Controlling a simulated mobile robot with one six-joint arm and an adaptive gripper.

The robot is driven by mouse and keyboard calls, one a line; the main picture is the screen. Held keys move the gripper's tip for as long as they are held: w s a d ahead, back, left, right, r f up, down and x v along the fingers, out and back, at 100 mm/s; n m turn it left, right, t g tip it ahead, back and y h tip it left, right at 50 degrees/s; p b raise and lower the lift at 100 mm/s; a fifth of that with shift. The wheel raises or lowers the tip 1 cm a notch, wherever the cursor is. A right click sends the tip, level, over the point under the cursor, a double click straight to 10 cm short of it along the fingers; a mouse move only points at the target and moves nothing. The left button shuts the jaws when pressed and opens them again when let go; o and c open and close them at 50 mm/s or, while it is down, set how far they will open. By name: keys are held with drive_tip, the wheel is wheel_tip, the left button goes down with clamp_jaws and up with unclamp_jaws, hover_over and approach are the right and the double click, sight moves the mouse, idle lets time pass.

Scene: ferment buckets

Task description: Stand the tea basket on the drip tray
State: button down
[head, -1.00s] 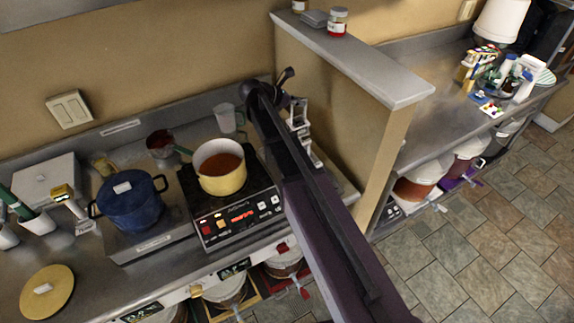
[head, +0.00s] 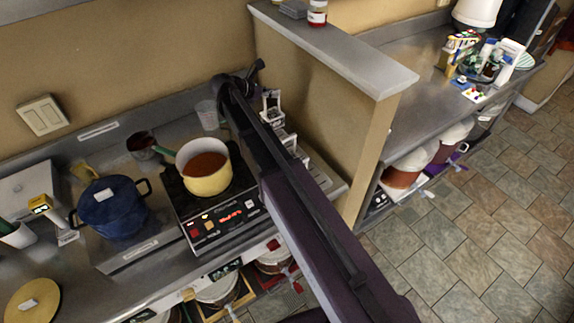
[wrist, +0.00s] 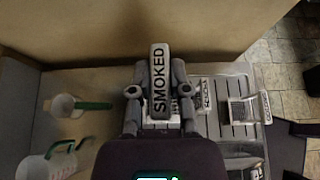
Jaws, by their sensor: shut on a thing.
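In the wrist view, my gripper (wrist: 159,92) is shut on a tea basket with a white tag reading SMOKED (wrist: 159,78). The tag stands up between the fingers; the basket's body is mostly hidden below them. The grey ribbed drip tray (wrist: 232,130) lies to the right of the gripper, with its left part partly covered. In the head view, the drip tray (head: 322,178) shows beside the low wall, and my arm covers much of this area. My gripper is hard to make out there.
Other labelled pale holders (wrist: 199,94) (wrist: 243,109) stand at the tray. A green-handled strainer (wrist: 68,105) and a clear jug (wrist: 50,163) lie left. The wall (wrist: 110,30) is close behind. A yellow pot (head: 205,176) sits on the hot plate (head: 215,217).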

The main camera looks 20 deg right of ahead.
sight(271, 117)
drive_tip(key=shift+w+a+f+b, duration=0.1)
drive_tip(key=shift+w+f+b, duration=0.15)
drive_tip(key=shift+f+b, duration=0.95)
drive_tip(key=shift+w+f+b, duration=0.25)
drive_tip(key=shift+f+b, duration=0.85)
drive_tip(key=shift+f, duration=0.15)
wheel_tip(271, 117, down, 6)
drive_tip(key=b, duration=0.6)
drive_tip(key=shift+f, duration=0.15)
drive_tip(key=shift+f+b, duration=1.9)
drive_tip(key=shift+b, duration=0.1)
drive_tip(key=shift+f, duration=0.1)
drive_tip(key=c, duration=0.6)
unclamp_jaws()
